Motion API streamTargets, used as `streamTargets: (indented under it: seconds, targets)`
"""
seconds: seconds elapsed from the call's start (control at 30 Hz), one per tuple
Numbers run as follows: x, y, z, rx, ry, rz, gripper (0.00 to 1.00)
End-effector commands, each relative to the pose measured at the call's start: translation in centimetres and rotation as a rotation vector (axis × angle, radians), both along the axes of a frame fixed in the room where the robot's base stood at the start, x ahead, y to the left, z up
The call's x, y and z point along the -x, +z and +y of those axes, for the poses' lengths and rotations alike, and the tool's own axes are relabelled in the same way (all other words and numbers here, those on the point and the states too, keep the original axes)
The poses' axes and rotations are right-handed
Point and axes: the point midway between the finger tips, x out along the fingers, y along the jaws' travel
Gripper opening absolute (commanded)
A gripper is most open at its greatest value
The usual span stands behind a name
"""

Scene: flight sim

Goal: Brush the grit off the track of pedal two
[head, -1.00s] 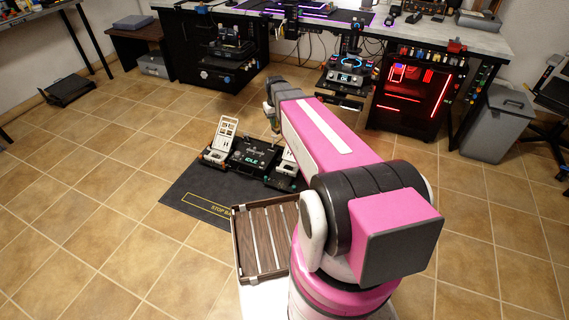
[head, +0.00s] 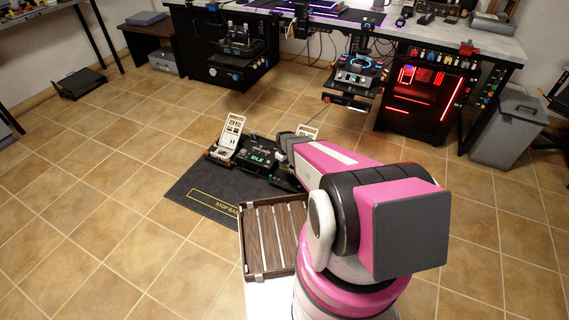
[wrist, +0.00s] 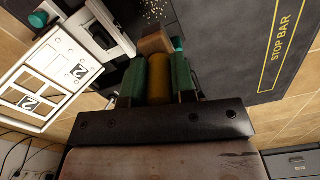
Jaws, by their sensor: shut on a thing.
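My gripper (wrist: 160,80) has green fingers shut on the ochre handle of a brush, whose brown wooden block (wrist: 155,42) shows beyond the fingertips. The bristles are hidden. The white pedal plate marked 2 (wrist: 42,80) is at the left of the wrist view, tilted and apart from the brush. Pale grit (wrist: 152,10) lies as specks on a dark surface at the top, just past the block. In the head view the pedal set (head: 258,160) stands on the floor. My arm hides the gripper and part of its right side.
A dark mat (head: 205,203) marked STOP BAR lies in front of the pedals. A slatted wooden tray (head: 262,272) is near my base. The desk (head: 440,45) and a red-lit computer case (head: 428,100) stand behind. The tiled floor at left is open.

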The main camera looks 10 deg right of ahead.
Motion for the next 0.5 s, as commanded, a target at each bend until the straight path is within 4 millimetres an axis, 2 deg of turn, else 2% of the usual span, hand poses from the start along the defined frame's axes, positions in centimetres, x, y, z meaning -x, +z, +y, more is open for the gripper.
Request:
streamTargets:
  seconds: [0.5]
  targets:
    - [-0.1, -4.9, 0.0, 0.0, -0.001, 0.001, 0.01]
